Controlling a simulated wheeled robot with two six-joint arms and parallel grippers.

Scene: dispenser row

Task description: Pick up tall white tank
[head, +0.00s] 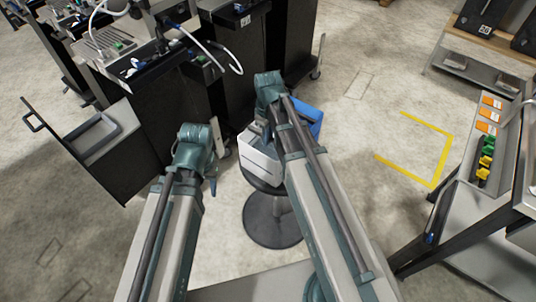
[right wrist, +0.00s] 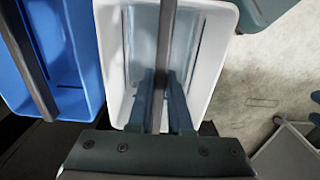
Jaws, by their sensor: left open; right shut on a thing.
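The white tank (head: 260,160) stands beside a blue tank (head: 312,118) on a round stool, partly hidden by my right arm in the head view. In the right wrist view I look down into the open white tank (right wrist: 205,60), with a dark handle bar (right wrist: 166,40) across it. My right gripper (right wrist: 161,85) is shut on that bar, one finger on each side. The blue tank (right wrist: 60,60) is to its left with its own bar. My left gripper (head: 212,180) is open and empty, left of the white tank; its fingers are hard to make out.
The stool's round dark base (head: 272,222) rests on the concrete floor. Black cabinets (head: 160,125) with cables and trays stand at the left and behind. A metal bench (head: 490,210) with coloured parts stands at the right. Floor with yellow tape (head: 440,150) is clear between.

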